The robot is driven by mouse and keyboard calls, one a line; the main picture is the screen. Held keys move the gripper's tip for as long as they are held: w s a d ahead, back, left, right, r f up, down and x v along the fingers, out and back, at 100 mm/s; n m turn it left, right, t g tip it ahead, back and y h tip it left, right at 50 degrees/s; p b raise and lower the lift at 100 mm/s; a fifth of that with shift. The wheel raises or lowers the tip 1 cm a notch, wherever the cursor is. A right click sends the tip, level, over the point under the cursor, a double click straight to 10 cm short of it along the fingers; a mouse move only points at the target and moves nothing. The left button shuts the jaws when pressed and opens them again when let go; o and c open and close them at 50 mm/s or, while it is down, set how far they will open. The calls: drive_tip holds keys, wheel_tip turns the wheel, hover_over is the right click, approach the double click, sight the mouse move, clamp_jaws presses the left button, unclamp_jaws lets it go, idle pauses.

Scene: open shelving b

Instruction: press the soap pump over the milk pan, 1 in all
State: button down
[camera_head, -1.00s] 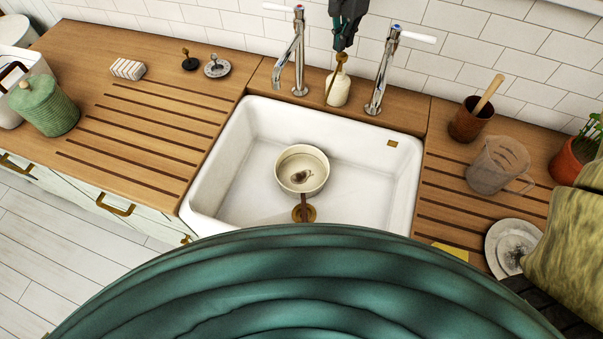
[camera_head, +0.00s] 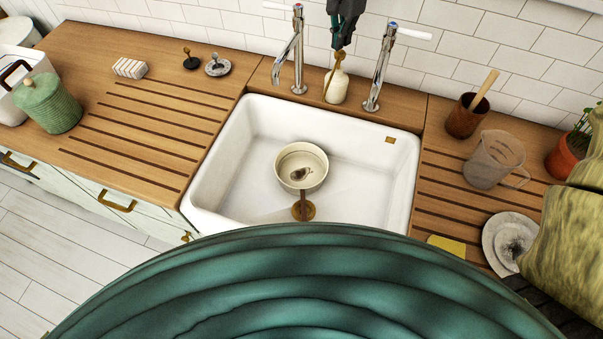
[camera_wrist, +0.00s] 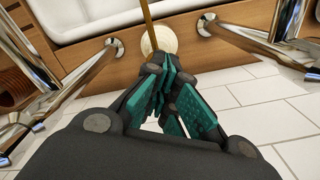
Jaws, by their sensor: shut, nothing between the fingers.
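The cream soap bottle (camera_head: 337,89) stands upright on the wooden ledge behind the sink, between two taps. Its long brass spout (camera_head: 332,80) points forward towards the sink. The milk pan (camera_head: 314,177), a cream bowl with some dark pattern or content inside, sits in the sink with its handle towards me. My gripper (camera_head: 341,47) is shut and empty, pointing down right above the pump head. In the wrist view my gripper (camera_wrist: 167,68) covers the pump head, with the bottle (camera_wrist: 160,38) and spout (camera_wrist: 147,12) beyond. Whether the fingertips touch the pump is hidden.
Chrome taps stand close on the left (camera_head: 299,55) and right (camera_head: 382,68) of the bottle. The white sink (camera_head: 235,150) is otherwise clear. A measuring jug (camera_head: 490,160) and a brown pot (camera_head: 465,117) are on the right; a green jar (camera_head: 50,105) is on the left.

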sight(340, 52)
drive_tip(key=shift+s, duration=0.3)
drive_tip(key=shift+w+f, duration=0.2)
drive_tip(key=shift+f, duration=0.35)
drive_tip(key=shift+s+f, duration=0.1)
drive_tip(key=shift+f, duration=0.1)
drive_tip(key=shift+f, duration=0.8)
drive_tip(key=shift+r, duration=0.1)
drive_tip(key=shift+r+p, duration=1.45)
drive_tip(key=shift+p, duration=0.55)
